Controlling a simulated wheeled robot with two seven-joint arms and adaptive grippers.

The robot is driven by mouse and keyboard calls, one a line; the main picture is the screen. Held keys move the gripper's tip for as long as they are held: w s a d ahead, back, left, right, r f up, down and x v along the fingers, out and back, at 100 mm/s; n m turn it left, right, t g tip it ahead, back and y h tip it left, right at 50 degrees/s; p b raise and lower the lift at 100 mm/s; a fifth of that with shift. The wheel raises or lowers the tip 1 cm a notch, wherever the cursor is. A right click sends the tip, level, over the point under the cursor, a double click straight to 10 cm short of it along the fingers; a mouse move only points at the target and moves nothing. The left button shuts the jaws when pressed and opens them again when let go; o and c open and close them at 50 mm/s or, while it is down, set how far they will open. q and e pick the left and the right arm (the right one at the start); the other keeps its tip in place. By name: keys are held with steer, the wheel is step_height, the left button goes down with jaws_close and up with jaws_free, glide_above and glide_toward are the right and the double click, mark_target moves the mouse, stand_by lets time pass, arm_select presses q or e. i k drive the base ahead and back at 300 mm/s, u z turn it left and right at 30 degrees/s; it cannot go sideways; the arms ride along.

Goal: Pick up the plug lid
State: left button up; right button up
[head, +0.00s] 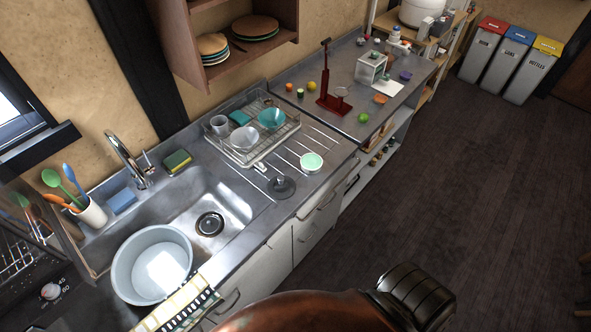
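The plug lid (281,188) looks like a dark grey round disc with a raised middle. It lies on the ribbed draining board, right of the sink basin. The black drain (209,223) shows in the basin floor, with nothing over it. Neither of my grippers is in view. A copper-coloured part of my arm with a black ribbed end crosses the bottom edge, well apart from the lid.
A mint bowl (311,162) stands just beyond the lid, and a dish rack (258,126) with bowls stands behind. A pale blue tub (152,264) fills the basin's near left. The faucet (130,160) rises behind the basin. Dark floor (470,190) is open at right.

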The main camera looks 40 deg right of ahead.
mark_target(282, 187)
steer(key=z, duration=1.1)
